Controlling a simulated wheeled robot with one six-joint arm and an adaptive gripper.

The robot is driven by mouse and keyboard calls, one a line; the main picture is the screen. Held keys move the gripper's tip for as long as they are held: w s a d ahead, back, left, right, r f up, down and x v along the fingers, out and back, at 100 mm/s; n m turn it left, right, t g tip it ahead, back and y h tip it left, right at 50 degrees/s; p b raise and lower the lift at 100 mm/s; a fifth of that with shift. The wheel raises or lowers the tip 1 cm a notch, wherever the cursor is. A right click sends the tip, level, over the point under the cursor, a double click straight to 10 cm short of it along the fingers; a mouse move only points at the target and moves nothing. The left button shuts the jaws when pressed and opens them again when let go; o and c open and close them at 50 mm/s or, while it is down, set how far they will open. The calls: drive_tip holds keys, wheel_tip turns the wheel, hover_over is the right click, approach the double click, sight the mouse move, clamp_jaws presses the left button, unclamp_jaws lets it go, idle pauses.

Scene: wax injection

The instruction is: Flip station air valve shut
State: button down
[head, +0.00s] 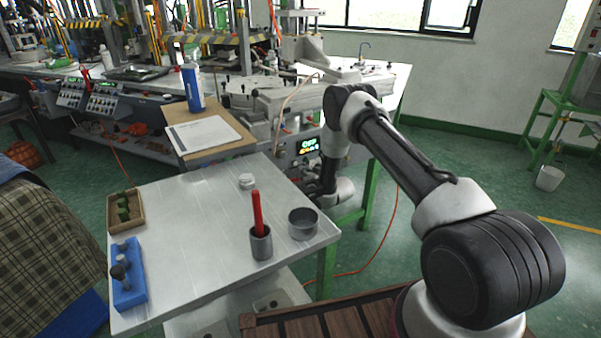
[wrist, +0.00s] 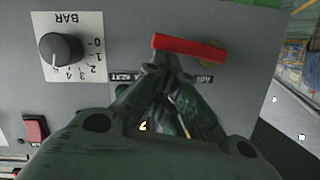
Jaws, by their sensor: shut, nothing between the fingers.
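The air valve's red lever (wrist: 188,48) lies almost level across the wrist view, tilted slightly down to the right. Its right part is over a brass-coloured fitting (wrist: 211,57) on the grey panel, above a label reading AIR. My gripper (wrist: 166,66) is shut and empty. Its fingertips are at the lower edge of the lever's left half; I cannot tell whether they touch it. In the head view my gripper (head: 325,188) is low by the front of the station, and the lever cannot be made out there.
The panel also carries a black BAR dial (wrist: 60,48) and a red switch (wrist: 35,129). A green-lit display (head: 307,146) shows on the station front. A metal table (head: 190,235) with a cup (head: 261,243) and a bowl (head: 302,224) stands left of my arm.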

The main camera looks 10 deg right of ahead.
wheel_tip(320, 180, down, 7)
drive_tip(key=a+m+y, duration=0.1)
drive_tip(key=m+y, duration=0.2)
drive_tip(key=m, duration=0.7)
drive_tip(key=shift+s+f+m+t+y, duration=0.2)
drive_tip(key=shift+m+t+y, duration=0.1)
drive_tip(key=shift+m+y, duration=0.1)
